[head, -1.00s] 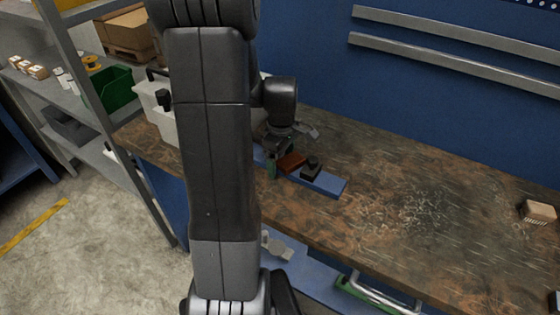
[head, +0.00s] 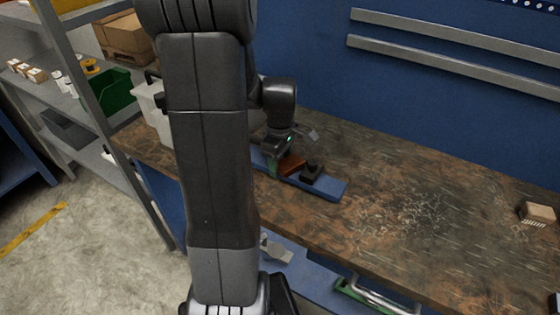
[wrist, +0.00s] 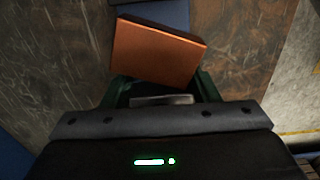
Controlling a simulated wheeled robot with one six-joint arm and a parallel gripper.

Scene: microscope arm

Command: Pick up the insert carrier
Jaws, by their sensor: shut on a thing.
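An orange-brown block, which I take to be the insert carrier (head: 291,165), is at the blue strip (head: 325,187) on the bench. In the wrist view the block (wrist: 158,52) sits at a slight tilt at the tips of my green fingers. My gripper (head: 277,162) points down over the strip and is shut on the block. The wrist view shows my gripper (wrist: 158,88) with a finger on each side; the contact itself is partly hidden. A small grey piece (wrist: 162,100) shows between the fingers. Whether the block touches the strip I cannot tell.
A black block (head: 312,171) stands on the strip just right of the carrier. A pale container (head: 153,105) stands at the left end of the bench. The bench between is clear.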

